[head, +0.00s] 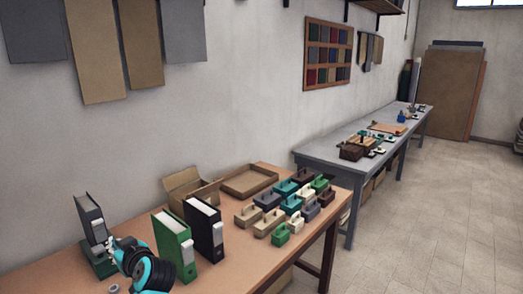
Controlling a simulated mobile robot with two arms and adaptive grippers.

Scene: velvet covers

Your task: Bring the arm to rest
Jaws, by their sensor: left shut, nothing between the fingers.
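My left gripper (112,244) is low at the left of the head view, at the end of my teal and black arm. It is shut and empty. It is close beside a grey binder (90,218), which stands upright in a dark green holder (101,262) on the wooden table (60,268). I cannot tell whether the fingers touch the binder or the holder. My right gripper is not in view.
A green binder (172,246) and a black binder (204,229) stand right of my arm. Behind are an open cardboard box (190,190) and a shallow tray (249,181). Several small coloured boxes with handles fill the table's right part. A grey bench (330,153) stands beyond.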

